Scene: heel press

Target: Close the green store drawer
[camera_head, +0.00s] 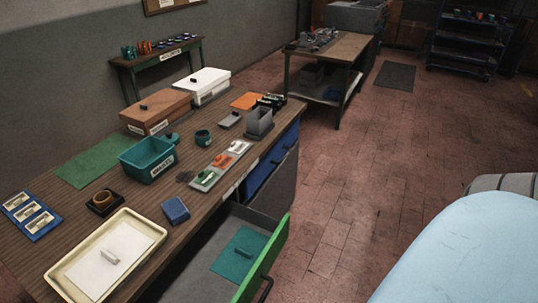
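The green store drawer (278,259) is pulled out from the front of the wooden workbench (203,221). Its green front panel faces the aisle, and a dark bar handle (265,289) sits on that panel. Inside the grey drawer lies a teal mat (238,255) with a small grey piece on it. The bottom of the picture cuts off the near part of the drawer. Neither of my grippers shows in the head view.
A blue drawer front (270,165), shut or nearly so, is farther along the bench. A teal bin (148,158), a cream tray (72,264) and boxes stand on top. The tiled floor (335,200) right of the drawer is clear. A large pale blue rounded shape (470,255) fills the lower right.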

